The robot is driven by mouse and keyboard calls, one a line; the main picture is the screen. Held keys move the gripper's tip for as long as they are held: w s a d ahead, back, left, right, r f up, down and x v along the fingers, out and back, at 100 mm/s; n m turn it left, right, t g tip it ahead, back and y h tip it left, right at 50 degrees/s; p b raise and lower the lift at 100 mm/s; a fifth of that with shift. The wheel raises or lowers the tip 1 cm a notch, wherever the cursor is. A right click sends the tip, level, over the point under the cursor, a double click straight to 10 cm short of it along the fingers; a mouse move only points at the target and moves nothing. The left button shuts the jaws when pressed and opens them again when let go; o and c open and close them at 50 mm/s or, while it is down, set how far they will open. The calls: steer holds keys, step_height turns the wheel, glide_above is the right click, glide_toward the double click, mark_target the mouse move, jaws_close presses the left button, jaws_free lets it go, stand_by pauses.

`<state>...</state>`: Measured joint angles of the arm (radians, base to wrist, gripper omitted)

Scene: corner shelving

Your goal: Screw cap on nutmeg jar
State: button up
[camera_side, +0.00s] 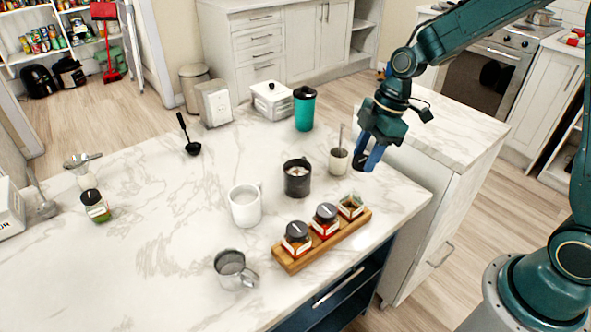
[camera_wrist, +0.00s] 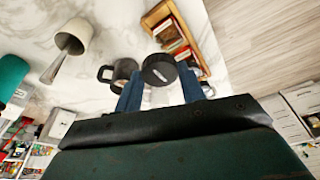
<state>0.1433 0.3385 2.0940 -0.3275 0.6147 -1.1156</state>
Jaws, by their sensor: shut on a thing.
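My gripper (camera_side: 368,155) hangs above the right end of the counter, its blue fingers pointing down. In the wrist view, my gripper (camera_wrist: 160,90) is shut on a round black cap (camera_wrist: 159,69), held between the fingertips. An uncapped glass jar (camera_side: 350,206) stands upright at the far right end of a wooden tray (camera_side: 285,262), and I take it for the nutmeg jar. The gripper and cap are above and apart from it. Two jars with black caps (camera_side: 326,220) (camera_side: 296,239) stand beside it. The tray also shows in the wrist view (camera_wrist: 200,40), with jars partly seen.
A black mug (camera_side: 297,180), a white mug (camera_side: 245,207) and a cup with a spoon (camera_side: 338,162) stand near the tray. A teal tumbler (camera_side: 304,110) is farther back. A metal cup (camera_side: 230,268) stands left of the tray. The counter's left middle is clear.

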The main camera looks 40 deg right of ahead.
mark_target(360, 169)
steer(key=shift+s+a+f, duration=0.3)
steer(key=shift+a+f, duration=0.15)
steer(key=shift+a, duration=0.25)
steer(key=shift+s+a+f, duration=0.25)
steer(key=shift+a+f, duration=0.15)
steer(key=shift+a, duration=0.3)
steer(key=shift+f, duration=0.3)
steer(key=shift+f, duration=2.45)
steer(key=shift+f, duration=0.1)
steer(key=shift+s+m+t+h, duration=0.1)
steer(key=shift+m+t+h, duration=0.4)
steer(key=shift+m, duration=1.8)
steer(key=shift+a, duration=0.1)
steer(key=shift+m, duration=1.1)
steer(key=shift+m+t+h, duration=0.4)
steer(key=shift+m, duration=0.7)
